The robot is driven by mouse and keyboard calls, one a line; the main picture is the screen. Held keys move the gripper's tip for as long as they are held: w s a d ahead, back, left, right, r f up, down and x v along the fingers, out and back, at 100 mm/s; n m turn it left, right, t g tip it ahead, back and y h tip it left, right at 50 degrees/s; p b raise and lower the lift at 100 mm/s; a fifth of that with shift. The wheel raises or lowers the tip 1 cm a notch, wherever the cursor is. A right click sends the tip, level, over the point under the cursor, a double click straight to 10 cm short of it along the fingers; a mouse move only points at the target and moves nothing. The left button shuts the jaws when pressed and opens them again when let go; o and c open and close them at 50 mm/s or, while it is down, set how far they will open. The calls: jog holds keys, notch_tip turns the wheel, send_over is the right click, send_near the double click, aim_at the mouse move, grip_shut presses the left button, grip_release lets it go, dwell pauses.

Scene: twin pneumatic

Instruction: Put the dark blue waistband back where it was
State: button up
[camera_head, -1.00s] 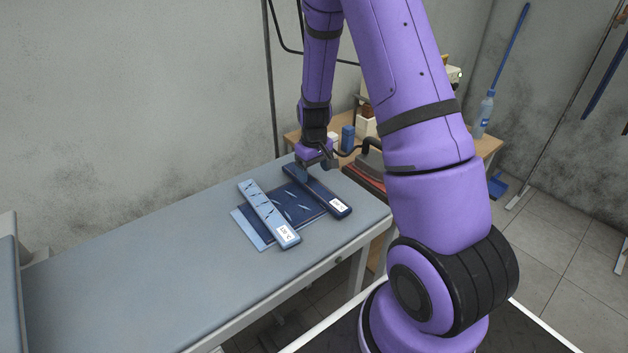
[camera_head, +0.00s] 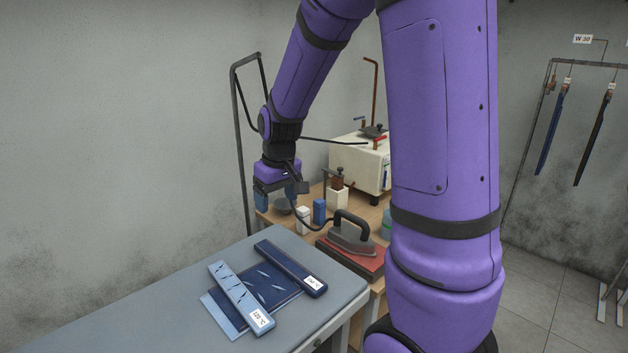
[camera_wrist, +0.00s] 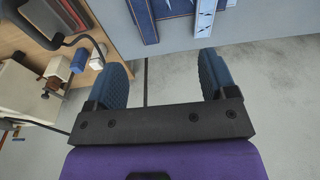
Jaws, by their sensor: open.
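A dark blue band (camera_head: 290,268) with a white label lies on the bench along the right side of a dark blue patterned cloth (camera_head: 268,288). A light blue band (camera_head: 238,295) with dark marks and a label lies across the cloth's left side. In the wrist view the dark blue band (camera_wrist: 143,20) and light blue band (camera_wrist: 205,15) show at the top, beyond the fingertips.
An iron (camera_head: 350,235) on a red pad and small bottles stand on a wooden table (camera_head: 330,195) right of the bench. A white machine (camera_head: 355,160) stands behind. Dark blue (camera_head: 552,130) and blackish (camera_head: 594,135) strips hang from a rack at right. The bench's near left is clear.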

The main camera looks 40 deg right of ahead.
jog(key=s+a+r+t, duration=0.1)
jog(key=s+a+r, duration=0.3)
jog(key=s+r, duration=0.3)
jog(key=s+a+r+t, duration=0.2)
jog(key=s+a+r, duration=0.2)
jog(key=s+r, duration=0.4)
jog(key=s, duration=0.7)
jog(key=shift+s+r+t, duration=0.15)
jog(key=shift+t, duration=0.15)
